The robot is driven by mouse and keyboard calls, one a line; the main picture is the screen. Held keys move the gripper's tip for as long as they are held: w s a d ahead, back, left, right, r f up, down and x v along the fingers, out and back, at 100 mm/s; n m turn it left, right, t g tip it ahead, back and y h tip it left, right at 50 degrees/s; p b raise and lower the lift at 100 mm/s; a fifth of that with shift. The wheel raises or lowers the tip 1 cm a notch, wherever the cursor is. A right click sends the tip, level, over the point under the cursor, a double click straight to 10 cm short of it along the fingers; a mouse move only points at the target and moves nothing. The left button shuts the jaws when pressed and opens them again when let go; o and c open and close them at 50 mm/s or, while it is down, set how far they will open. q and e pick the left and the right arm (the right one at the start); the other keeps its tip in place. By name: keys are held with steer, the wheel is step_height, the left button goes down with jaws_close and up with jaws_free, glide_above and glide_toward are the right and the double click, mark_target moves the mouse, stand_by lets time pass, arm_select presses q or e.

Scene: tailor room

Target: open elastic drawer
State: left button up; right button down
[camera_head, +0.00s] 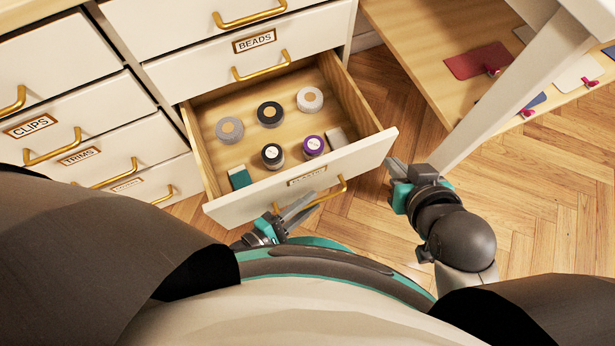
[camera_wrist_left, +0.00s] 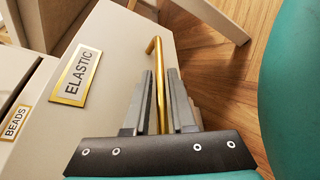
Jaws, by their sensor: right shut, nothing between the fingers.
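The elastic drawer (camera_head: 232,209) is the low drawer under the BEADS drawer and stands pulled well out. Its ELASTIC label (camera_wrist_left: 80,75) reads clearly in the left wrist view. Its gold handle (camera_head: 343,186) is on the front face. My left gripper (camera_head: 302,206) is at this handle; in the left wrist view its fingers (camera_wrist_left: 161,100) lie on both sides of the gold bar, closed on it. My right gripper (camera_head: 393,172) is shut and empty, just right of the drawer's front corner.
Inside the drawer are several round spools (camera_head: 270,113) and small blocks (camera_head: 240,178). Closed drawers, including BEADS (camera_head: 256,41) and CLIPS (camera_head: 30,125), surround it. A white table leg (camera_head: 505,95) and a wooden shelf (camera_head: 420,50) stand to the right. Wooden floor (camera_head: 545,215) is clear at right.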

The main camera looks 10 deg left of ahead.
arm_select(q)
steer(key=shift+o, duration=1.3)
steer(key=shift+s+a+r, duration=0.2)
steer(key=shift+s+a, duration=0.2)
steer(key=shift+s, duration=0.15)
steer(key=p+v, duration=0.3)
steer(key=v, duration=1)
steer(key=shift+s+a, duration=0.2)
steer(key=shift+s, duration=0.15)
arm_select(e)
steer(key=s+d+f+g+h, duration=0.1)
steer(key=s+d+g+h, duration=0.1)
steer(key=s+d+g, duration=0.2)
steer(key=shift+d+f+m, duration=0.15)
steer(key=shift+d+m, duration=0.15)
steer(key=shift+d, duration=0.1)
steer(key=shift+s, duration=0.1)
